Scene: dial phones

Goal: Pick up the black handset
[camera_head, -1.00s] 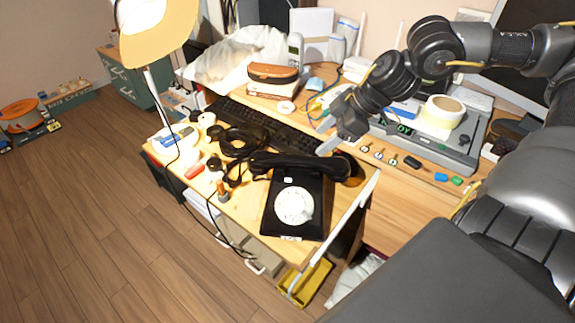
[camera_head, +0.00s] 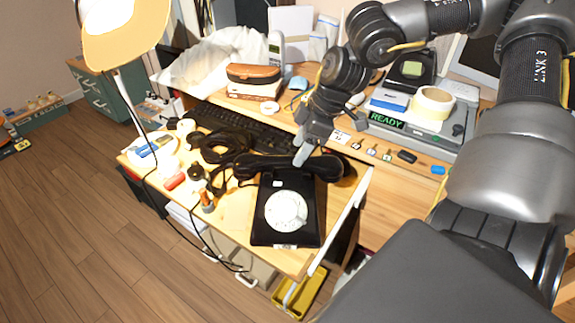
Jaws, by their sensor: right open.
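The black handset (camera_head: 254,164) lies across the top of the black dial phone (camera_head: 267,230), which has a white rotary dial and stands on the wooden desk. My right gripper (camera_head: 302,156) is open, pointing down at the handset's right half, with a light fingertip in front of it. I cannot tell whether the fingers touch the handset. The far finger is mostly hidden. My left gripper is not in view.
A black keyboard (camera_head: 243,126) lies behind the phone. Coiled black cable (camera_head: 222,146) and small items sit to its left. A grey device with a READY display (camera_head: 386,119) stands at the right back. A lamp (camera_head: 124,32) rises at the left.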

